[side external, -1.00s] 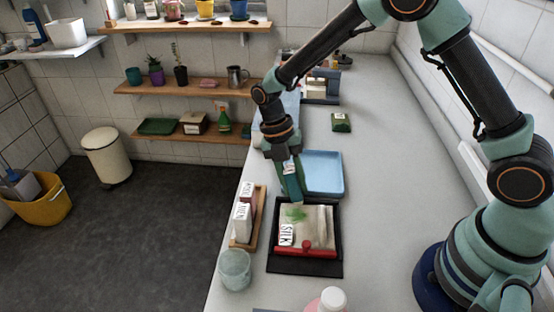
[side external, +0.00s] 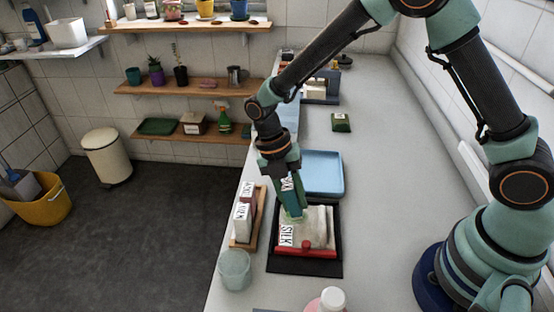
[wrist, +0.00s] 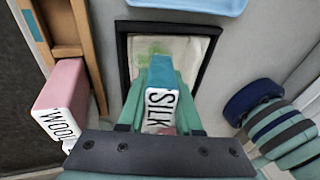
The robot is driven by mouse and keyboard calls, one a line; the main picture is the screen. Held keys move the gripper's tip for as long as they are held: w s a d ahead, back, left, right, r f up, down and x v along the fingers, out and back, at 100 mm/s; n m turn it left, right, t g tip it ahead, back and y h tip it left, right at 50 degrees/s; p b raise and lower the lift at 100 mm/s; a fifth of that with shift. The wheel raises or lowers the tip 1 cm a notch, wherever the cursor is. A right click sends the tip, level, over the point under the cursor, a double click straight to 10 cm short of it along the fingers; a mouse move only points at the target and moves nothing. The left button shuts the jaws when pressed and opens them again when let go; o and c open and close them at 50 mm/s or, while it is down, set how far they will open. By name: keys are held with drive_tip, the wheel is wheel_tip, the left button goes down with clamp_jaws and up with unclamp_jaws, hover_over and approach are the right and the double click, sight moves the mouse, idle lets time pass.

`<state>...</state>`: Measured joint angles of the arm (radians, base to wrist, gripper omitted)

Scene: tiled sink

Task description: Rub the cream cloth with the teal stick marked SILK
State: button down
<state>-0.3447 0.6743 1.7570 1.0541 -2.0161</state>
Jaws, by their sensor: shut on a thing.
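The cream cloth (side external: 319,225) lies in a black frame (side external: 305,267) on the counter, with a label reading SILK at its left side. My gripper (side external: 290,190) is shut on the teal stick marked SILK (wrist: 161,72), over the cloth's far left part. The stick points down at the cloth; I cannot tell whether its end touches it. In the wrist view the cloth (wrist: 190,50) shows a green smear (wrist: 148,51) beside the stick's teal end. My gripper's fingers (wrist: 160,112) flank the white SILK label. In the side view my gripper and the stick hide the smear's area.
A wooden rack (side external: 261,213) holding white-labelled sticks stands left of the frame; one is marked WOOL (wrist: 62,105). A blue tray (side external: 323,172) lies behind the frame. A red bar (side external: 306,250) crosses its near side.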

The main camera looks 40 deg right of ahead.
drive_tip(key=shift+s+a, duration=0.8)
drive_tip(key=shift+s, duration=0.05)
drive_tip(key=shift+w+a+r, duration=0.15)
drive_tip(key=shift+w+a, duration=0.4)
drive_tip(key=shift+w+d, duration=2.4)
drive_tip(key=shift+w, duration=0.1)
drive_tip(key=shift+s+a+f, duration=0.15)
drive_tip(key=shift+s+a, duration=0.5)
drive_tip(key=shift+s, duration=0.1)
drive_tip(key=shift+s+a+f, duration=0.1)
drive_tip(key=shift+s+a, duration=0.55)
drive_tip(key=shift+s, duration=0.05)
drive_tip(key=shift+s+a+r, duration=0.1)
drive_tip(key=shift+s+a, duration=1)
drive_tip(key=shift+s, duration=0.05)
wheel_tip(320, 180, up, 6)
drive_tip(key=shift+w+r, duration=0.15)
drive_tip(key=shift+r, duration=0.05)
